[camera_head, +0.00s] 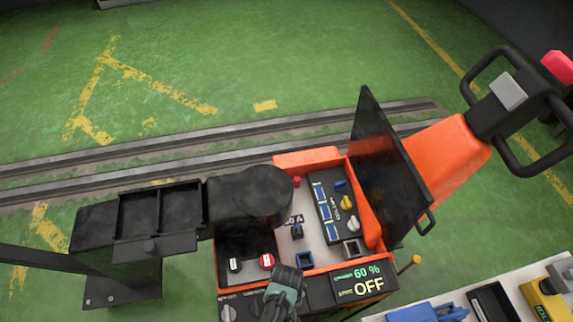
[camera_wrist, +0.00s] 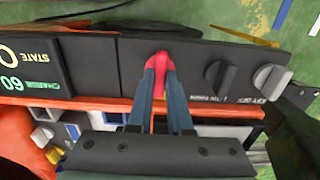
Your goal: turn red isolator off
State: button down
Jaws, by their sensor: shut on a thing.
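The red isolator (camera_wrist: 160,60) is a red knob on the dark front panel (camera_wrist: 125,40), seen in the wrist view. My gripper (camera_wrist: 161,85) is shut on it, with one finger on each side and red showing between them. The knob's grip lies roughly in line with the fingers. In the head view my gripper (camera_head: 285,285) is at the front edge of the orange machine and hides the isolator. The display (camera_head: 358,283) reads 60 % and STATE OFF.
A black knob (camera_wrist: 220,76) and a grey knob (camera_wrist: 272,78) sit beside the isolator on the same panel. A dark upright screen (camera_head: 385,175) and orange handle column (camera_head: 445,160) stand right. A white bench (camera_head: 470,290) with boxes is at lower right. Rails (camera_head: 110,160) cross behind.

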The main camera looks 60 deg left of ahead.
jog(key=shift+n, duration=0.3)
jog(key=c, duration=0.8)
grip_release()
jog(key=shift+c, duration=0.2)
jog(key=shift+r, duration=0.1)
notch_tip(320, 180, up, 13)
jog(key=p, duration=0.5)
jog(key=shift+p, duration=0.3)
jog(key=shift+w, duration=0.1)
